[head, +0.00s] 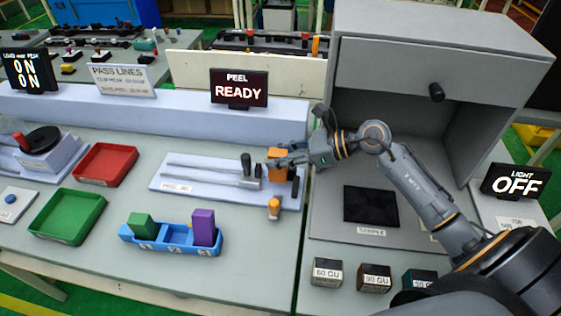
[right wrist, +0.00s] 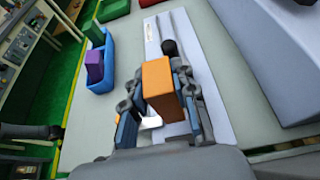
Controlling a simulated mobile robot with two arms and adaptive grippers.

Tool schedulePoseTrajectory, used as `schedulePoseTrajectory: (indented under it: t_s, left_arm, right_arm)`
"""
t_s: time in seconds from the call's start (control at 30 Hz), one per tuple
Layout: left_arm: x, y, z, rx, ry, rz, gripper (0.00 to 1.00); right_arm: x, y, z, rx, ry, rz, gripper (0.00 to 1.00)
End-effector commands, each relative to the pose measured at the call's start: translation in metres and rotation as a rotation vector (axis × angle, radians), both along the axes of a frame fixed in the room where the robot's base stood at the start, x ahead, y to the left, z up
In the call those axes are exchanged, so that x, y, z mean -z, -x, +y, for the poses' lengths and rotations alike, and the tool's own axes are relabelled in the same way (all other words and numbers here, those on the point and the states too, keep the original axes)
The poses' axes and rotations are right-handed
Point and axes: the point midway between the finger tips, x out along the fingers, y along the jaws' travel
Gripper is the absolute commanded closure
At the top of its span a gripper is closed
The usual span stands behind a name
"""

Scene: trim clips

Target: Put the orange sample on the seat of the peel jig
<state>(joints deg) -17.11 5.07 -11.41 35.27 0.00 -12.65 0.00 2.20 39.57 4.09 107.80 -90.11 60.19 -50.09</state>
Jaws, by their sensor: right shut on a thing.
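The orange sample (head: 277,163) is an upright block between the fingers of my right gripper (head: 281,162), which is shut on it. In the right wrist view the orange sample (right wrist: 157,85) sits between the two fingers of my right gripper (right wrist: 160,95). The peel jig (head: 200,180) is a pale plate with rails and a dark upright knob (head: 246,163). The sample is over the right end of the jig, just right of that knob. The seat is hidden, and I cannot tell whether the sample touches it. My left gripper is not in view.
A blue rack (head: 170,245) holds a green block (head: 141,224) and a purple block (head: 204,227). An orange-topped peg (head: 273,208) stands at the jig's front right. The peel sign (head: 239,88) reads READY.

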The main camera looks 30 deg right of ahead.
Motion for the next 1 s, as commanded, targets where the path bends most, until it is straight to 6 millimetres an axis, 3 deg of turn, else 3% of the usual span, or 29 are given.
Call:
schedulePoseTrajectory:
  t_s: [0.13, 0.4, 0.77, 0.8, 0.9, 1.0]
  left_arm:
    - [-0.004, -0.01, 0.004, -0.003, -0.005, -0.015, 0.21]
    - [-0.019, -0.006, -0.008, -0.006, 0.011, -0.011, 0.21]
    - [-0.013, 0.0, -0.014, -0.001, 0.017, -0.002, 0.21]
    - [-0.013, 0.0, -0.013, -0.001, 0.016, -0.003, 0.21]
    - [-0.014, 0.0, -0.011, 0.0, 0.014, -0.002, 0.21]
    - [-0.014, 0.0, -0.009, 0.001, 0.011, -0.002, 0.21]
  right_arm:
    - [0.008, -0.005, -0.006, 0.002, -0.002, 0.0, 1.0]
    - [0.039, -0.006, -0.008, 0.001, -0.004, 0.0, 1.0]
    - [0.046, -0.006, -0.008, -0.001, 0.0, -0.002, 1.0]
    - [0.046, -0.006, -0.008, -0.001, 0.0, -0.002, 0.71]
    - [0.044, -0.006, -0.008, -0.001, 0.0, -0.002, 0.5]
    - [0.044, -0.006, -0.008, 0.0, 0.0, -0.001, 0.5]
